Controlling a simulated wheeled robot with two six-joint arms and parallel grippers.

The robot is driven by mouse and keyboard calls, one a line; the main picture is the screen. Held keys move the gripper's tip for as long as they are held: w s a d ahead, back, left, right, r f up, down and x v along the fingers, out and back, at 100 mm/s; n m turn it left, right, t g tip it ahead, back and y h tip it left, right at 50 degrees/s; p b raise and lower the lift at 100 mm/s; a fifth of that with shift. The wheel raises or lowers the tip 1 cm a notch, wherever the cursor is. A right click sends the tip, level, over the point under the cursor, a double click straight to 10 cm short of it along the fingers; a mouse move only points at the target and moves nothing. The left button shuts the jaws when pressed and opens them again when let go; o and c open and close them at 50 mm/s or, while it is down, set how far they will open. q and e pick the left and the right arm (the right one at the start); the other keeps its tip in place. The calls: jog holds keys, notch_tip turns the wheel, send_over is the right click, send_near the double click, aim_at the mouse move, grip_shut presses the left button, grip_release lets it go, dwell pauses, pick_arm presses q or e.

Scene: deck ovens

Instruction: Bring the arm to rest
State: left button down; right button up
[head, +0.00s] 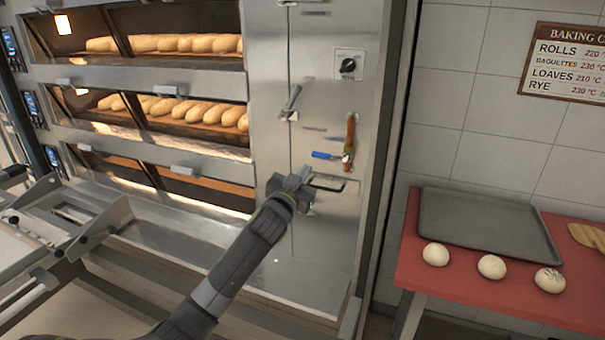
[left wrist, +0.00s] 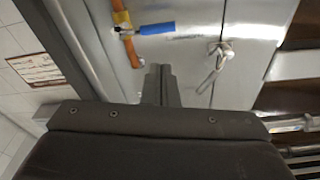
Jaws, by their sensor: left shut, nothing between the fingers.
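My left arm reaches up across the head view, and its gripper (head: 302,176) is in front of the steel panel right of the ovens, near a dark bar handle (head: 328,184). The gripper is shut and empty. In the left wrist view its fingers (left wrist: 160,84) point at the panel, below a blue-handled tool (left wrist: 155,28) and an orange-brown handle (left wrist: 127,35). Whether the gripper touches the panel I cannot tell. My right gripper is not seen.
Deck ovens (head: 160,82) with loaves stand at the left, above a steel ledge (head: 140,235). A lever handle (head: 291,103) and a knob (head: 348,66) stick out of the panel. At the right, a red table (head: 455,288) bears a dark tray (head: 485,228) and three pale round pieces (head: 491,267).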

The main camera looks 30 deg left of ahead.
pick_arm(q)
jog(key=shift+w+f, duration=0.2)
jog(key=shift+w, duration=0.05)
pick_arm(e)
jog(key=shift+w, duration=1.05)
